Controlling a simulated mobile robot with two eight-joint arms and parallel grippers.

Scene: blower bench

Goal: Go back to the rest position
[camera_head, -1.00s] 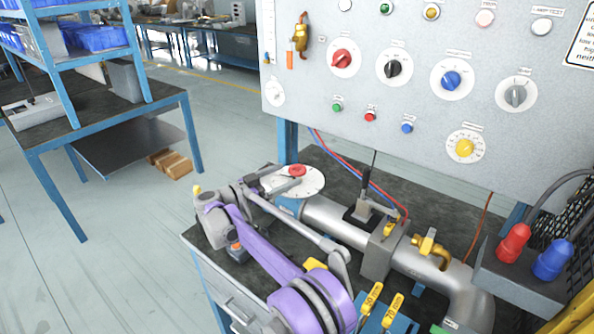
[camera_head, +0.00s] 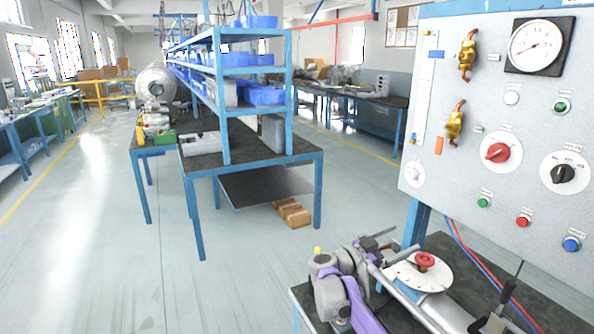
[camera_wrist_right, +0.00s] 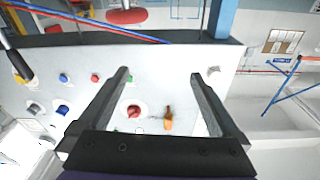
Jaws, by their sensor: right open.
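My right gripper (camera_head: 400,241) is at the lower right of the head view, at the end of my purple and grey arm. It is beside and partly in front of the pale round disc with a red knob (camera_head: 425,261) on the bench. I cannot tell the exact gap between them. In the right wrist view my right gripper (camera_wrist_right: 160,76) has its two dark fingers wide apart, with nothing between them. The control panel (camera_wrist_right: 95,120) shows beyond the fingers. My left gripper is not in view.
The control panel (camera_head: 460,140) with knobs, buttons and a gauge (camera_head: 537,45) stands above the bench at right. A blue-framed table (camera_head: 205,165) with shelves and blue bins stands further back. Brown blocks (camera_head: 293,213) lie beneath it. Open floor (camera_head: 100,260) spans the left.

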